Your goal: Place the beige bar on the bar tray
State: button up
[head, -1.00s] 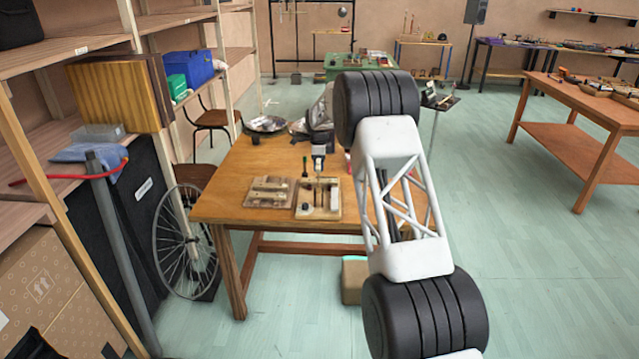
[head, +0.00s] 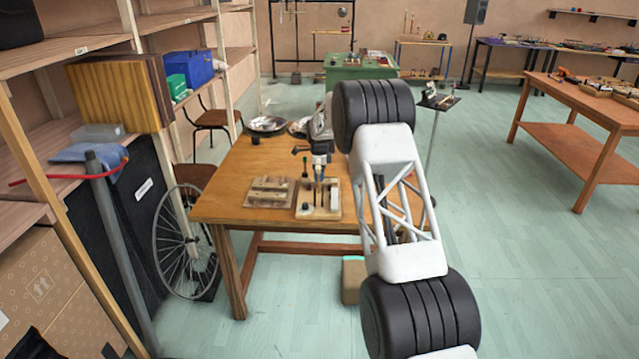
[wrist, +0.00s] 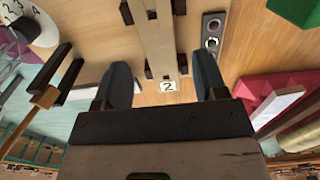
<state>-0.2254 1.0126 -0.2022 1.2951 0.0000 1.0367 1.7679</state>
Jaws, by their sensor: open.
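A pale beige bar (wrist: 158,35) runs down from the top of the wrist view, with dark pieces along its sides. Its lower end lies between the two dark fingers of my gripper (wrist: 162,80), which stand apart with a gap on each side. A small label with a "2" sits just below that end. In the head view my gripper (head: 319,180) points down over the right-hand wooden board (head: 332,211) on the table and hides part of it. A second wooden board (head: 268,193) with raised strips lies to its left. I cannot tell which board is the bar tray.
The wooden table (head: 230,180) has bare room at its left. Round metal dishes (head: 267,124) stand at its back. A dark-handled upright tool (head: 305,165) stands close to my gripper. In the wrist view a white numbered object (wrist: 38,25) and a green block (wrist: 298,12) lie near the corners.

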jog(key=shift+f, duration=1.5)
jog(key=c, duration=1.2)
jog(key=shift+r, duration=0.1)
notch_tip(320, 180, up, 10)
